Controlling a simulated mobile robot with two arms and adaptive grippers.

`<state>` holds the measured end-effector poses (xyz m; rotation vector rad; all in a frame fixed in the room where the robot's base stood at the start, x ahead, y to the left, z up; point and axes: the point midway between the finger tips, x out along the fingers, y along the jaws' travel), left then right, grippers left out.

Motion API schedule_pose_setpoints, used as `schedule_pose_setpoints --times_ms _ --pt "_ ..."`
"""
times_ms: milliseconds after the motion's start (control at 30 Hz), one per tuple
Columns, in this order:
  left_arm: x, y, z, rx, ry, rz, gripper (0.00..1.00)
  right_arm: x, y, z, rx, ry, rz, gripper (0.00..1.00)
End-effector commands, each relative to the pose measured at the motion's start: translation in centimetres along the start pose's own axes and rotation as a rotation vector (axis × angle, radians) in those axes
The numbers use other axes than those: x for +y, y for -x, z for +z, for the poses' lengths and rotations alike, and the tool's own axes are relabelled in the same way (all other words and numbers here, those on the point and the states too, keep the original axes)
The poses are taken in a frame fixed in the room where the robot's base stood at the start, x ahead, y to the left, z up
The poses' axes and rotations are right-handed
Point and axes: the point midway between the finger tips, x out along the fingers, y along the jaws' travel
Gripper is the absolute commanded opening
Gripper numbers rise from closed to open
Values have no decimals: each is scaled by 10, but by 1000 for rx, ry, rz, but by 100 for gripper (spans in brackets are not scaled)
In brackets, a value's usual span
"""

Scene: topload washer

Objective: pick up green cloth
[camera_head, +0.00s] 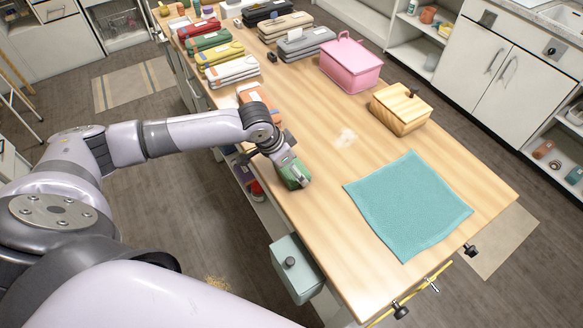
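A small dark green cloth (294,178) sits at the left edge of the wooden table, right at the fingertips of my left gripper (287,163). The gripper points down at it and covers part of it. I cannot tell whether the fingers are closed around it. Another folded green cloth (209,41) lies in the row of folded cloths at the far left of the table. A teal cloth (408,204) lies spread flat near the front right. My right gripper is not in view.
The wooden table (330,240) is clear around the middle front. An orange folded item (253,94) lies just behind my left gripper. A pink box (350,66) and a wooden box (401,108) stand behind the teal cloth. A grey-green bin (296,268) hangs at the left side.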

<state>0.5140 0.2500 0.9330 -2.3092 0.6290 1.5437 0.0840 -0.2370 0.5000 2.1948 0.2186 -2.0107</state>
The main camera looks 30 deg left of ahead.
Motion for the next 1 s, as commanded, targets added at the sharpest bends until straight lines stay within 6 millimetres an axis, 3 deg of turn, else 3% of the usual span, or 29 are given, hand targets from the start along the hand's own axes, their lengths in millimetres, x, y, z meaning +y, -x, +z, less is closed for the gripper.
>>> schedule_pose_setpoints --times_ms 233,633,833,1000 --pt "0 0 0 0 0 0 65 1 0 -2 4 0 1 40" --pt "0 7 -4 3 0 0 65 0 -2 -3 5 0 0 40" --pt "-1 31 -14 4 -2 -2 65 0 -6 -3 5 1 0 40" --pt "-1 66 -29 6 -1 -3 65 0 -12 -2 5 1 0 40"
